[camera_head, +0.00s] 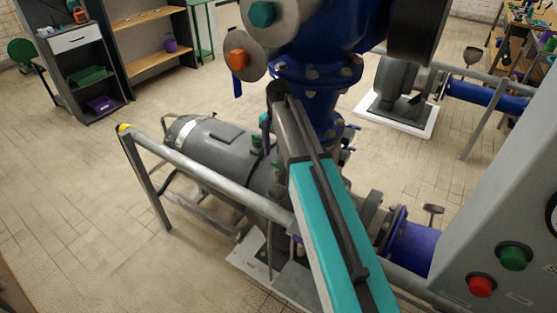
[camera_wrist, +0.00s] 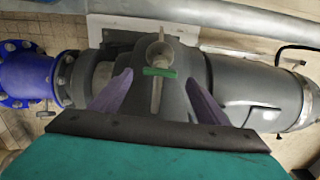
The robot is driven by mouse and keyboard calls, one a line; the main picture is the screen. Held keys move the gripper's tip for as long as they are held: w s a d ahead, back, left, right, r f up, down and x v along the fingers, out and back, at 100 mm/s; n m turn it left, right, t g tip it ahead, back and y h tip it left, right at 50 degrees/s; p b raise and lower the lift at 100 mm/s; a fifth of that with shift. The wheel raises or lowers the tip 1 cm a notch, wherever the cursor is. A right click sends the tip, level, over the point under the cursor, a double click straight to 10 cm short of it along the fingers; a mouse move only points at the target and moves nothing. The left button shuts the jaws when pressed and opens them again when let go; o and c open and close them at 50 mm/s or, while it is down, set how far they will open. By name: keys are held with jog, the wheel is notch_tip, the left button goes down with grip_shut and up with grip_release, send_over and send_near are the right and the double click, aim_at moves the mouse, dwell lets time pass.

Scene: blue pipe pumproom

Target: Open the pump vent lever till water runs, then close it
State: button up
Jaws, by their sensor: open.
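The pump (camera_wrist: 185,105) is a grey body below my gripper in the wrist view. No running water shows at the fitting. In the head view, the grey pump set (camera_head: 215,143) lies behind a rail, and my arm hides much of it. Small green parts (camera_head: 257,141) show there; I cannot tell which is the lever.
A grey guard rail (camera_head: 205,172) runs in front of the pump. Blue pipework (camera_head: 318,75) rises behind my arm. A grey control panel (camera_head: 500,215) with red and green buttons stands at the right. The tiled floor at left is clear.

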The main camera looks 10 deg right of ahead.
aim_at(278, 164)
jog(key=shift+r+b, duration=0.3)
jog(key=shift+r, duration=1.75)
jog(key=shift+s, duration=0.1)
